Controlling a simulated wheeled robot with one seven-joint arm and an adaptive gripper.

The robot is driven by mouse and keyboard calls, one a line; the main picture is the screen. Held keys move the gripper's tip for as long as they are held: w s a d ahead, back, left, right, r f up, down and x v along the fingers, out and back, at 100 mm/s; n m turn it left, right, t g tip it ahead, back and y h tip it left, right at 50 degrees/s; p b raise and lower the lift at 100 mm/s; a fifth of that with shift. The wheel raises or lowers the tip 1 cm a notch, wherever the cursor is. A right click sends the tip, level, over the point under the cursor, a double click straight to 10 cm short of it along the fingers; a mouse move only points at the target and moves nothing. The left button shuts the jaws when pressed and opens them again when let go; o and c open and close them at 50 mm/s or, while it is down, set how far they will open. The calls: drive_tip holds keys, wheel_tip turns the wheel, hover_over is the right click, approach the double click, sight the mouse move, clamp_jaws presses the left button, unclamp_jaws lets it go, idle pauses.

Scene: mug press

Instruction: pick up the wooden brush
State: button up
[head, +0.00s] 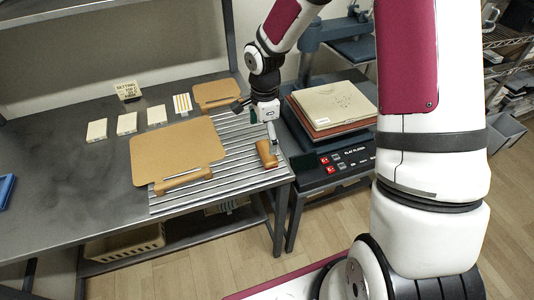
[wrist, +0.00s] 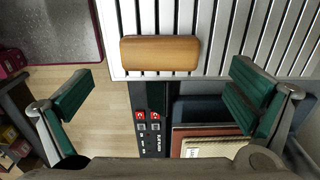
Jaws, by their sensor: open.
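The wooden brush (head: 267,154) lies on the slatted metal rack near its right front edge in the head view. In the wrist view it is a light-brown block with rounded ends (wrist: 160,53), lying across the slats near the rack's edge. My gripper (head: 265,126) is above and just behind the brush in the head view. In the wrist view its two green-padded fingers (wrist: 163,92) are spread wide and empty, with the brush ahead of the gap between them. Any bristles on its underside are hidden.
A large tan board (head: 177,148) lies left of the brush on the rack (head: 227,180), with a wooden handle-like piece (head: 183,180) at its front edge. Small white boxes (head: 127,123) stand behind. The press (head: 341,160) with stacked sheets (head: 333,104) stands close on the right.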

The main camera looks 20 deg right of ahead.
sight(267, 151)
drive_tip(key=shift+d+f, duration=0.2)
drive_tip(key=shift+f, duration=3.45)
drive_tip(key=c, duration=1)
